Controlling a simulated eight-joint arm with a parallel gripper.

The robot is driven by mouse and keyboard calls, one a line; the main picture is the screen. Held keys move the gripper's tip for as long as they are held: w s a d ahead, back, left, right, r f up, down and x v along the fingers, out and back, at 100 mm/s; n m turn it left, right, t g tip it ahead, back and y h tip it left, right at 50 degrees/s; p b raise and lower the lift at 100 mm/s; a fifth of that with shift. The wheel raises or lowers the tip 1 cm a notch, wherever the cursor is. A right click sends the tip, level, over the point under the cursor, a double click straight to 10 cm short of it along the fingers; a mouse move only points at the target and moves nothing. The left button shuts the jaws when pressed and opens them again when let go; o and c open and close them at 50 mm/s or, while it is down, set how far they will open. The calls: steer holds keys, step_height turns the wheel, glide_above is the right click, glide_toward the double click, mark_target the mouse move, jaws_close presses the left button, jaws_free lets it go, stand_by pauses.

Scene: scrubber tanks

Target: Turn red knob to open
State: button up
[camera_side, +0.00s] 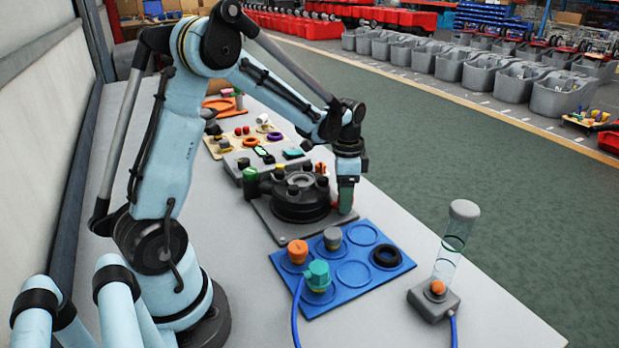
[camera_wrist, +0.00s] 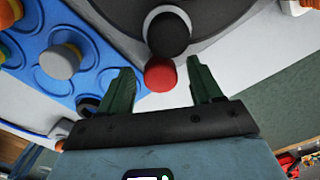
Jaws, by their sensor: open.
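The red knob (camera_wrist: 160,74) shows in the wrist view as a round red cap beside a black round cap (camera_wrist: 168,33) on the tank unit. My gripper (camera_wrist: 160,66) is open, with one green finger on each side of the red knob and a visible gap to both. In the side view my gripper (camera_side: 346,194) points down at the right edge of the black tank unit (camera_side: 300,203). I cannot tell how far the fingertips are above the knob.
A blue tray (camera_side: 335,300) with orange, grey and teal fittings and a black ring (camera_side: 386,256) lies in front of the unit. A clear cylinder on a grey base (camera_side: 433,302) stands at the right. More parts boards (camera_side: 243,138) lie behind. The table's right edge is close.

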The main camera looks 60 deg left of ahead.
steer(key=c, duration=1.1)
steer(key=shift+o, duration=0.2)
steer(key=shift+d+n, duration=0.1)
steer(key=shift+n, duration=2.9)
steer(key=o, duration=1)
steer(key=shift+o, duration=0.3)
